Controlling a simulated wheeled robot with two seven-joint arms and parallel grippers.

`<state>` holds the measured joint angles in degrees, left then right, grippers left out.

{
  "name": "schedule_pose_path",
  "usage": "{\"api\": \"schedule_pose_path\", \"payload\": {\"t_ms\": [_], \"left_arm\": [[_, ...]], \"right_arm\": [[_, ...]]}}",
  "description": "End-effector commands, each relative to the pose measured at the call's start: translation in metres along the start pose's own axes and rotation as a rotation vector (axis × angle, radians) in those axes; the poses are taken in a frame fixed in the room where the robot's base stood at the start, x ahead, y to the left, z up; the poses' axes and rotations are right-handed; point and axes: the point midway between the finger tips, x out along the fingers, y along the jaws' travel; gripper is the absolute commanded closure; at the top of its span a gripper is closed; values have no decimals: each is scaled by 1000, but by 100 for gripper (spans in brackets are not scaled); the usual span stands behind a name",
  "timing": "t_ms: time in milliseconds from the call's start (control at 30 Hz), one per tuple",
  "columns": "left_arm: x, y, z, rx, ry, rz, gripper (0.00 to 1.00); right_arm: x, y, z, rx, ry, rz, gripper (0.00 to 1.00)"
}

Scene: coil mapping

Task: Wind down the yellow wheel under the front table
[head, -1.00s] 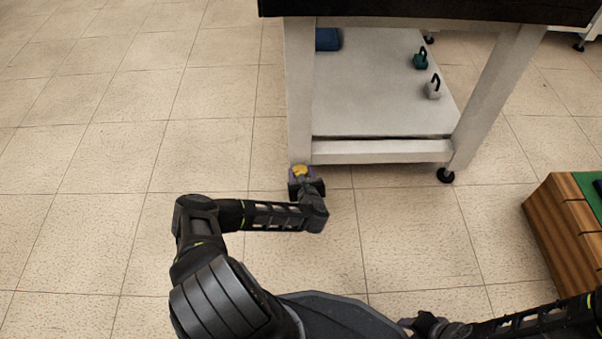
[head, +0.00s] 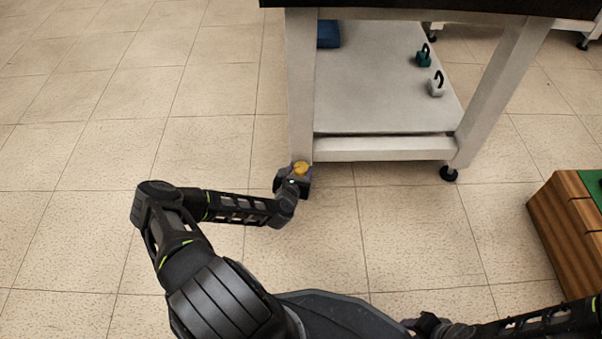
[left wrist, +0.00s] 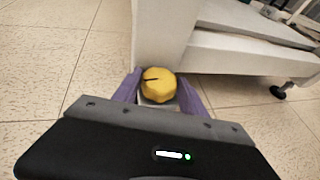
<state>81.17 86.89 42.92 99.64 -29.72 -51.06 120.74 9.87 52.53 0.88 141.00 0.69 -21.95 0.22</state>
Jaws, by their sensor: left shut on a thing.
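The yellow wheel (head: 300,168) sits low at the foot of the front table's near left leg (head: 301,90). In the left wrist view the yellow wheel (left wrist: 158,84) has a dark slot on its upper face and lies between the two purple fingers. My left gripper (head: 294,178) is at the wheel, with its fingers on both sides, shut on it; it also shows in the left wrist view (left wrist: 160,92). The wheel's underside is hidden. My right gripper (head: 430,324) is partly in view at the bottom, away from the table; its fingers are unclear.
The table's lower shelf (head: 375,95) holds a teal padlock-shaped weight (head: 423,58), a grey one (head: 436,87) and a blue object (head: 328,34). A black caster (head: 449,173) is under the right leg. A wooden box (head: 565,222) stands at right. The left floor is clear.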

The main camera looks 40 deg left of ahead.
Motion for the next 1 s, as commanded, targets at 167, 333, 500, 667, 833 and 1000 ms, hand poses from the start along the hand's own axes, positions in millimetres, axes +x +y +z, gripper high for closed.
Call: {"api": "schedule_pose_path", "payload": {"t_ms": [167, 333, 500, 667, 833, 1000], "left_arm": [[0, 0, 1, 2, 0, -2, 91], [0, 0, 1, 2, 0, -1, 43], [0, 0, 0, 2, 1, -1, 29], [0, 0, 0, 1, 1, -1, 29], [-4, 0, 1, 1, 1, -1, 29], [-22, 0, 2, 1, 3, 0, 29]], "right_arm": [[-1, 0, 0, 0, 0, 0, 64], [-1, 0, 0, 0, 0, 0, 64], [-1, 0, 0, 0, 0, 0, 64], [-1, 0, 0, 0, 0, 0, 64], [-3, -1, 0, 0, 0, 0, 64], [-11, -4, 0, -1, -1, 2, 64]]}}
